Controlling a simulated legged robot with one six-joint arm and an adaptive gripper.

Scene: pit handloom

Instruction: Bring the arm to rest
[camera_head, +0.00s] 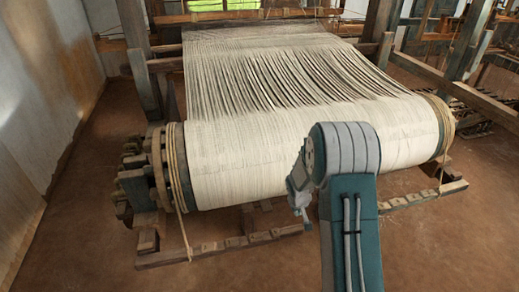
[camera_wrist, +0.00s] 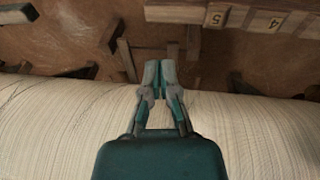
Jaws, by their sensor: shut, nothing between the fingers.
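My gripper (camera_wrist: 160,72) is in the middle of the wrist view, with its two fingers together and nothing between them. Below it in that view is the cream warp roll (camera_wrist: 255,135), and I cannot tell how far apart they are. In the head view my arm is bent in front of the roll (camera_head: 260,150). Part of my gripper (camera_head: 299,195) shows at the left side of the arm, in front of the roll's lower edge. The rest of the gripper is hidden behind the arm there.
The loom's warp sheet (camera_head: 270,65) stretches back from the roll. A toothed wooden wheel (camera_head: 158,165) with rope is at the roll's left end. Low wooden rails (camera_head: 220,246) lie beneath. A wooden beam (camera_wrist: 235,16) carries numbers. Brown floor (camera_head: 455,250) is clear at front right.

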